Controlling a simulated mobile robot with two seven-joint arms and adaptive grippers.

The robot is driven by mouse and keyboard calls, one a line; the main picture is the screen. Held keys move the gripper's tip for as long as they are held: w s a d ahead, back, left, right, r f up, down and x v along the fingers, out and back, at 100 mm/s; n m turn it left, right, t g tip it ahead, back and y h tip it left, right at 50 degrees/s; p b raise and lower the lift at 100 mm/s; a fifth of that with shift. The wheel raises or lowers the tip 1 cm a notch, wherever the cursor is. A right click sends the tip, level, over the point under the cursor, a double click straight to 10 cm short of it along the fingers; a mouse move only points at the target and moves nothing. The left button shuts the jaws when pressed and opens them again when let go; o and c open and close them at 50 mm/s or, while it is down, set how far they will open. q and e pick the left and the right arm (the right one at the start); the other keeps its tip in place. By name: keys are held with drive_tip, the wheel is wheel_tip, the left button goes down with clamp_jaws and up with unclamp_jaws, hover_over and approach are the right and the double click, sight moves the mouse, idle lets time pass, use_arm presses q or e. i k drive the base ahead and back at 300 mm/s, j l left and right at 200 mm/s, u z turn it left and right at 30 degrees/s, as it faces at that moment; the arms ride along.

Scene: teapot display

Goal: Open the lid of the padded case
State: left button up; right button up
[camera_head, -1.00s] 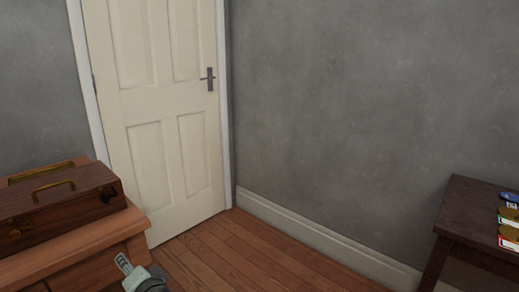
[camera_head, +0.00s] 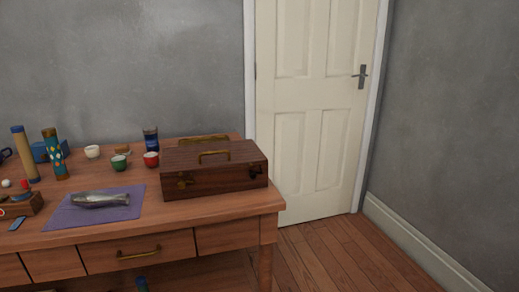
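A dark brown wooden case (camera_head: 215,177) stands on the right end of the wooden table (camera_head: 225,208). Its lid (camera_head: 185,157) is shut, with a brass handle (camera_head: 213,153) on top. Dark brass latches (camera_head: 184,181) show at its front, but I cannot tell whether they are fastened. Any padding inside is hidden. Neither of my grippers shows in the head view now.
Left of the case lie a purple cloth (camera_head: 65,217) with a metallic object (camera_head: 100,200), a green cup (camera_head: 119,163), a red cup (camera_head: 151,159) and a white cup (camera_head: 92,152). Patterned tubes (camera_head: 55,153) stand farther left. Floor (camera_head: 335,250) is clear at right.

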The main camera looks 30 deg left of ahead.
sight(179, 161)
drive_tip(key=u, duration=1.3)
drive_tip(key=i+j+z, duration=0.15)
drive_tip(key=z, duration=0.2)
drive_tip(key=i+j+z, duration=0.45)
drive_tip(key=z, duration=0.25)
